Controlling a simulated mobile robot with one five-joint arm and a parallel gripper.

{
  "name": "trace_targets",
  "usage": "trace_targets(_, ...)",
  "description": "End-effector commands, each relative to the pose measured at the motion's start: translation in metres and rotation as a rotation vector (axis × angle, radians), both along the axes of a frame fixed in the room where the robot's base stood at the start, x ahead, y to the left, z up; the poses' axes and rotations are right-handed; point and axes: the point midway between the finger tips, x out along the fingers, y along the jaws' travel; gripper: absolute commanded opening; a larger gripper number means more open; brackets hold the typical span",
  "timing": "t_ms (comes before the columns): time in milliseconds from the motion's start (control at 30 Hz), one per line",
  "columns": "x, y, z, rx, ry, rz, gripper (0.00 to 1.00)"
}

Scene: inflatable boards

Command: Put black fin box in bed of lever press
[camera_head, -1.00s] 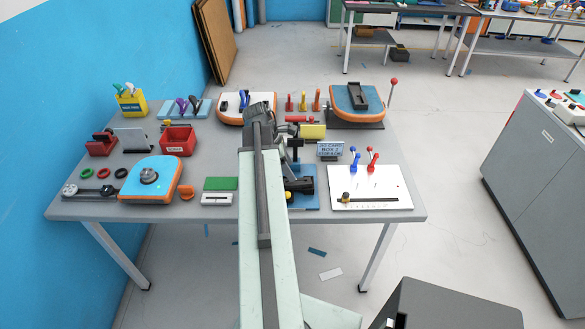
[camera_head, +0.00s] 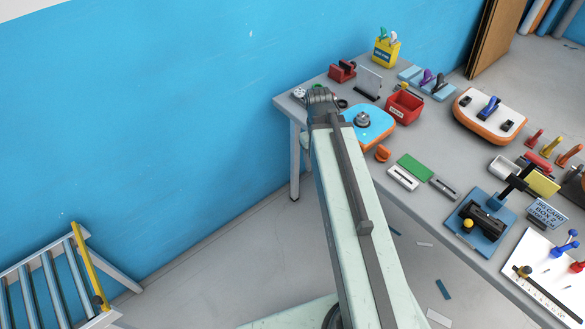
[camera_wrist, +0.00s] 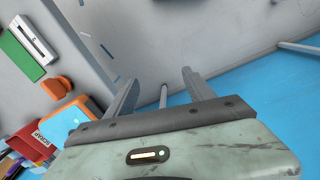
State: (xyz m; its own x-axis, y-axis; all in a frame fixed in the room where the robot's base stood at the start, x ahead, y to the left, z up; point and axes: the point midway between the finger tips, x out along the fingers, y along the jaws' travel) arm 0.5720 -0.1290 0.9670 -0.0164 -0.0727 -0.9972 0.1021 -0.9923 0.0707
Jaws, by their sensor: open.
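The lever press stands on a blue base (camera_head: 467,236) at the table's front, with a black bed part and yellow knob on it. A small dark grey slotted piece (camera_head: 444,188), left of the press, may be the black fin box; I cannot be sure. My gripper (camera_wrist: 160,92) is open and empty in the wrist view, with bare floor and blue wall beyond its fingers. In the head view my gripper (camera_head: 322,100) is above the table's left end, far left of the press, its fingers hard to make out.
A white slotted box (camera_head: 403,178) and green block (camera_head: 414,166) lie left of the dark piece. An orange-edged blue board (camera_head: 370,122) and red bin (camera_head: 404,105) stand behind. A white panel with levers (camera_head: 545,270) is right of the press. A rack (camera_head: 55,280) stands by the wall.

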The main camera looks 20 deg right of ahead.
Motion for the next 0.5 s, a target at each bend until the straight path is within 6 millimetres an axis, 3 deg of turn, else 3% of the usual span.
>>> trace_targets(33, 0.002, 0.042, 0.0, 0.02, -0.009, -0.014, 0.62)
trace_targets(100, 0.003, 0.084, -0.001, 0.044, -0.016, -0.051, 0.62)
trace_targets(200, 0.002, 0.121, -0.001, 0.065, -0.018, -0.084, 0.62)
trace_targets(300, 0.002, 0.133, -0.001, 0.072, -0.019, -0.098, 0.62)
trace_targets(333, 0.002, 0.133, -0.001, 0.072, -0.019, -0.1, 0.67)
trace_targets(500, 0.003, 0.132, -0.001, 0.072, -0.019, -0.1, 0.67)
